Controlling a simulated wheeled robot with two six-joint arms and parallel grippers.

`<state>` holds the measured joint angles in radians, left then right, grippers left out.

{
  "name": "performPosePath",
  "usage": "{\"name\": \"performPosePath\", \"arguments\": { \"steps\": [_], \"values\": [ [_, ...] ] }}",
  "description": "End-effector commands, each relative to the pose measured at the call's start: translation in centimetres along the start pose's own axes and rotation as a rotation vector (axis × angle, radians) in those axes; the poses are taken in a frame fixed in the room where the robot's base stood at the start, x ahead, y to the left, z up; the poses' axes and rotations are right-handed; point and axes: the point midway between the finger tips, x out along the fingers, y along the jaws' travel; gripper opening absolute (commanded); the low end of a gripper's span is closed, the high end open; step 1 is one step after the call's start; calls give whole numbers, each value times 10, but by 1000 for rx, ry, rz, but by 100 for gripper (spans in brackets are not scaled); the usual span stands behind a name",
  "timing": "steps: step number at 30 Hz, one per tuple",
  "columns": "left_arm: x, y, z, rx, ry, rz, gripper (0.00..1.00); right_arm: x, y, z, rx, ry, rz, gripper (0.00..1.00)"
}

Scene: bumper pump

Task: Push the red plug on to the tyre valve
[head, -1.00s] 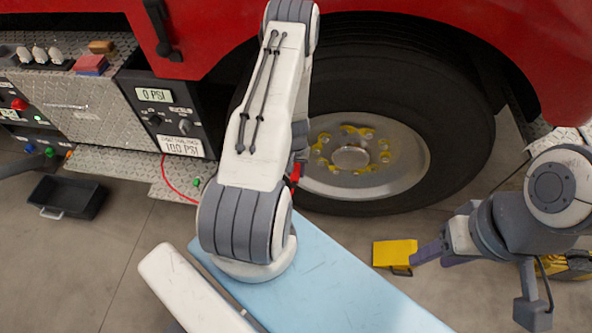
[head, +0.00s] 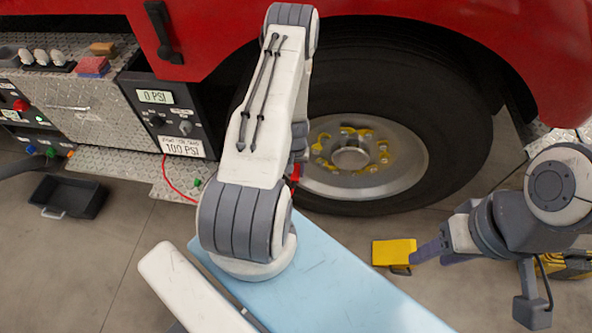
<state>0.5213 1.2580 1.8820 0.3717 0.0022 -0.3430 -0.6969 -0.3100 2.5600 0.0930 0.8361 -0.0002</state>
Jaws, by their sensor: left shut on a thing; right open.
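The red plug (head: 295,173) shows as a small red patch at the right edge of my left arm, in front of the wheel. My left gripper is shut on it, but the fingers are mostly hidden behind my own arm. The tyre (head: 455,150) is black, around a silver rim (head: 405,165) with yellow markings. I cannot make out the tyre valve; my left arm covers the left part of the wheel. My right gripper (head: 432,254) is open and empty at the lower right, just beside a yellow block (head: 394,252) on the floor.
At left, a pump panel (head: 155,97) reads 0 PSI, above a label (head: 183,146) reading 100 PSI. A red hose (head: 166,175) hangs below it. A black tray (head: 68,197) lies on the floor. The red fender (head: 420,15) overhangs the tyre.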

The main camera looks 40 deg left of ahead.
Motion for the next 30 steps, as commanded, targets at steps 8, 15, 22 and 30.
{"name": "performPosePath", "arguments": {
  "steps": [8, 15, 22, 30],
  "values": [
    [-1, 0, -1, 0, 1, 0, 0, -4, 0, 0, 0, 0, 0, 50],
    [-1, 0, -2, 1, 3, 0, 0, -7, 0, 0, 0, 0, 0, 50],
    [0, 0, -3, 1, 3, 0, 72, -7, 0, 0, 0, 0, 0, 50],
    [-2, 0, -2, 0, 1, 0, 72, -9, -1, 0, 0, 0, 0, 50]
  ]
}}
